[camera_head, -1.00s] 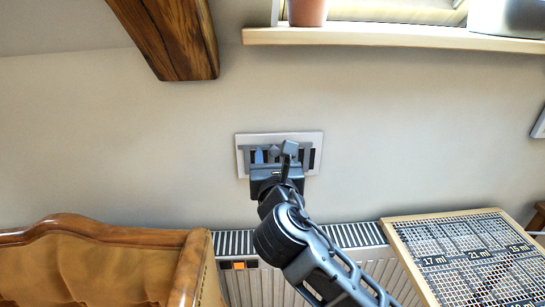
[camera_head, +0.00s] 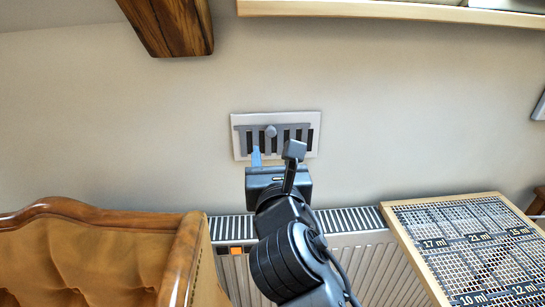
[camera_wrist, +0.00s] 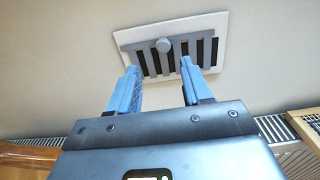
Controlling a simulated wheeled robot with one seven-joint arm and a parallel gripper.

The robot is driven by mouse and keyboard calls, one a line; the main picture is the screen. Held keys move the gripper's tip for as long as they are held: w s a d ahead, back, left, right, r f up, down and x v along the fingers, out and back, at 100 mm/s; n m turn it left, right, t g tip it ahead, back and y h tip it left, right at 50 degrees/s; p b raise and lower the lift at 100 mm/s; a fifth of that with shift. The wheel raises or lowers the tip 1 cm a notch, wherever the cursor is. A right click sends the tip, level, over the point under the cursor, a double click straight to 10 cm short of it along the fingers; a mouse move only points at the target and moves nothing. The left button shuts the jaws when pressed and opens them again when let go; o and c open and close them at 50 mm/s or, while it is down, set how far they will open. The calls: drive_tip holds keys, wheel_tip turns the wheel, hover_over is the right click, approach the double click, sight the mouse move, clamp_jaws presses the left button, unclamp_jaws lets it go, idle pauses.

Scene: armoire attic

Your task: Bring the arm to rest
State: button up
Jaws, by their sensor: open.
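My gripper (camera_head: 274,160) is in the middle of the head view, at the end of my raised black arm. Its jaws are open and empty. In the wrist view, the two blue fingers of my gripper (camera_wrist: 159,72) stand apart and point toward the wall vent (camera_wrist: 175,18). In the head view the vent (camera_head: 240,138) has a white frame, grey slats with dark gaps and a round grey knob. I see no contact with the vent.
A ribbed radiator (camera_head: 350,240) stands below the vent. A brown tufted armchair (camera_head: 80,255) is at the lower left, and a wood-framed mesh panel (camera_head: 465,240) at the lower right. A wooden beam (camera_head: 172,25) and a window sill (camera_head: 380,10) are above.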

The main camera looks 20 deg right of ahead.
drive_tip(key=s+a+f+m+g+y, duration=0.15)
drive_tip(key=s+a+f+m, duration=0.3)
drive_tip(key=s+m, duration=0.5)
drive_tip(key=s+a+f+m+t+y, duration=0.1)
drive_tip(key=s+a+f+m+y, duration=0.25)
drive_tip(key=s+f+m, duration=0.4)
drive_tip(key=s+d+m, duration=0.4)
drive_tip(key=s+m, duration=0.1)
drive_tip(key=s, duration=0.3)
drive_tip(key=s+d+m+g, duration=0.1)
drive_tip(key=s+d+m, duration=0.2)
drive_tip(key=s+m, duration=0.2)
drive_tip(key=s+d+m+g, duration=0.1)
drive_tip(key=s+d+m, duration=0.3)
drive_tip(key=s, duration=0.8)
drive_tip(key=shift+d+m+y, duration=0.3)
drive_tip(key=shift+d+m, duration=0.05)
drive_tip(key=shift+m, duration=0.35)
